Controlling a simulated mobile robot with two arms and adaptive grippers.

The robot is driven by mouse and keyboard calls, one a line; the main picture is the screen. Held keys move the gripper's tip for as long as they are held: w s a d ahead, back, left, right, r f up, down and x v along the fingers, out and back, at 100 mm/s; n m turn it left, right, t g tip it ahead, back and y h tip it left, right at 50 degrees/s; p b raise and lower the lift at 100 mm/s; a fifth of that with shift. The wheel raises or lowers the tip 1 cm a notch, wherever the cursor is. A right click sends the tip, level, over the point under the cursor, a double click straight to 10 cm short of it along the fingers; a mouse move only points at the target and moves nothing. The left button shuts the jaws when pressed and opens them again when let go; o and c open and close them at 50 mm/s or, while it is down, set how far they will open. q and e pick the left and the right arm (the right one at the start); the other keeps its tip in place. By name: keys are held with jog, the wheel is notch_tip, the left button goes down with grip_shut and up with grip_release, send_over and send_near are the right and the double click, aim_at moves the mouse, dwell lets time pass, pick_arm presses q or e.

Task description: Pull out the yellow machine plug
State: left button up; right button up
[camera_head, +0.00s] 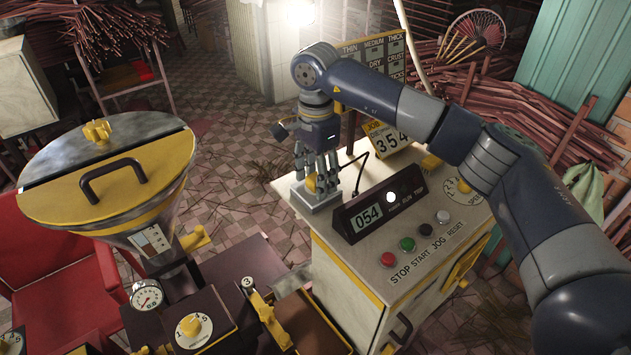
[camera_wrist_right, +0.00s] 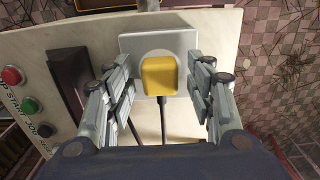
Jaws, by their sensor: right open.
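The yellow machine plug (camera_wrist_right: 158,76) sits in a light grey socket plate (camera_wrist_right: 128,44) on top of the machine cabinet, with a dark cable running from it. In the head view the plug (camera_head: 311,183) is partly hidden by my right gripper (camera_head: 318,181), and the socket block (camera_head: 318,202) shows below. My right gripper is open, pointing down over the plug. In the right wrist view its fingers (camera_wrist_right: 160,95) stand on both sides of the plug with a gap on each side. My left gripper is not in view.
The cabinet top carries a counter display (camera_head: 368,216) reading 054, several coloured buttons (camera_head: 407,244) and a flip sign (camera_head: 385,141). A yellow-lidded hopper (camera_head: 60,170) stands at left. Incense bundles (camera_head: 530,125) lie behind. Tiled floor (camera_head: 225,150) is open between hopper and cabinet.

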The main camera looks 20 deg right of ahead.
grip_shut()
jog(key=shift+r, duration=0.1)
jog(key=shift+r+p, duration=1.65)
jog(key=shift+r, duration=1.25)
